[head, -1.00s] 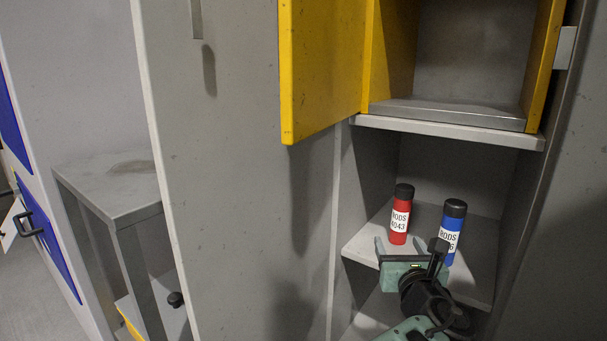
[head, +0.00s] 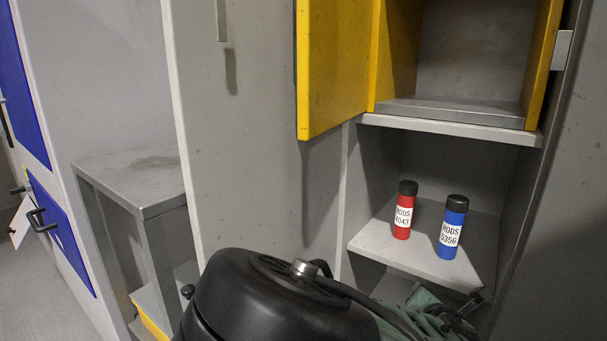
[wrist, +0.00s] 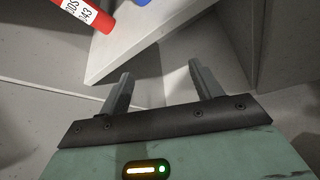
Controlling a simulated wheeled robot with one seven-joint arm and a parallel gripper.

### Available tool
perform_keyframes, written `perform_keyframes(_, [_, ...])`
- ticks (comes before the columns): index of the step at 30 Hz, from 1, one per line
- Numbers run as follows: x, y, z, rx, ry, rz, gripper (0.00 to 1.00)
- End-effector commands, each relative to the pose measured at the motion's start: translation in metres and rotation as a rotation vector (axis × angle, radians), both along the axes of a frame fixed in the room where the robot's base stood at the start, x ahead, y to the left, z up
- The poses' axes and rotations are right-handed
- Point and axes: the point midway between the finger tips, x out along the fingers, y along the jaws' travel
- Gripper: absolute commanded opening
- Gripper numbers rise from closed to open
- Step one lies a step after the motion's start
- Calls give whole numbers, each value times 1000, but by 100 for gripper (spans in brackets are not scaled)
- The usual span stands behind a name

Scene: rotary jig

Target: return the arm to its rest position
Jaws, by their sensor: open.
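My gripper (wrist: 158,88) shows in the wrist view with its two fingers apart and nothing between them. It is below and in front of the shelf edge, clear of the canisters. In the head view my arm fills the bottom middle and the fingertips cannot be made out. A red canister (head: 404,212) with a black cap and a blue canister (head: 452,228) with a black cap stand upright on the shelf (head: 424,264). The red one also shows at the top left of the wrist view (wrist: 86,14).
A yellow door (head: 335,75) hangs open above left of the shelf, at an upper yellow compartment. A grey metal stand (head: 140,180) is further left, beside a blue panel (head: 62,230) with a black handle.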

Motion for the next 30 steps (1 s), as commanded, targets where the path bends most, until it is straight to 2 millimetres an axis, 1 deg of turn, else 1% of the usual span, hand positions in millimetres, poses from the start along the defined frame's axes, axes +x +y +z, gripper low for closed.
perform_keyframes(2, [-16,-4,-20,132,64,-107,64])
perform_keyframes(3, [-27,-3,-31,205,102,-170,64])
perform_keyframes(5, [-46,1,-46,330,165,-278,64])
perform_keyframes(6, [-59,7,-55,416,207,-354,64])
perform_keyframes(8, [-80,19,-64,537,272,-465,64])
perform_keyframes(9, [-93,28,-66,612,312,-536,64])
perform_keyframes(11, [-111,45,-65,717,369,-638,64])
perform_keyframes(12, [-123,56,-62,780,406,-703,64])
perform_keyframes(14, [-138,74,-53,867,457,-793,64])
perform_keyframes(16, [-155,93,-37,954,510,-891,64])
perform_keyframes(18, [-171,110,-17,1027,557,-980,64])
perform_keyframes(20, [-184,121,3,1078,589,-1049,64])
perform_keyframes(21, [-192,127,16,1105,606,-1092,64])
perform_keyframes(24, [-212,137,49,1151,627,-1182,64])
perform_keyframes(27, [-228,140,76,1177,622,-1250,64])
perform_keyframes(30, [-242,138,96,1187,600,-1302,64])
